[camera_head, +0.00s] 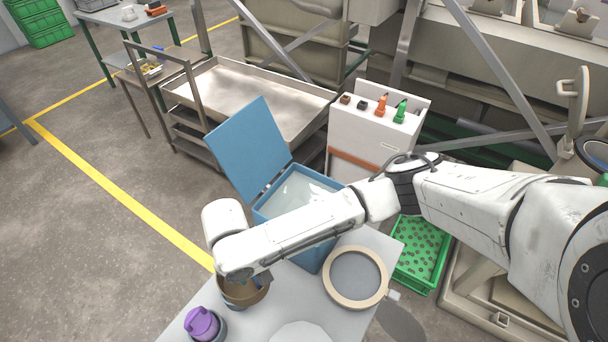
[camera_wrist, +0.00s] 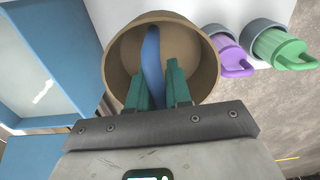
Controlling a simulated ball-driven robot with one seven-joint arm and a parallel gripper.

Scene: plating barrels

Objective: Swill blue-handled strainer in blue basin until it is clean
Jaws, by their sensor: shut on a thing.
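My gripper (camera_wrist: 158,88) points down into a round brown vessel (camera_wrist: 212,75), its green fingers shut on a blue handle (camera_wrist: 152,50). In the head view the brown vessel (camera_head: 236,297) is at the table's near left, mostly under my wrist. I cannot tell whether the brown wall is the strainer's body or a separate pot around it; dirt on it cannot be made out. The blue basin (camera_head: 325,252) stands behind my forearm with its blue lid (camera_head: 245,148) raised and pale liquid inside. It also shows at the left of the wrist view (camera_wrist: 68,55).
A purple-handled piece (camera_head: 203,325) stands beside the brown vessel; a green-handled one (camera_wrist: 280,48) shows beyond it. A tan-rimmed round sieve (camera_head: 333,292) lies on the grey table. A green crate (camera_head: 418,283) is at the right, and a white box (camera_head: 362,140) stands behind the basin.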

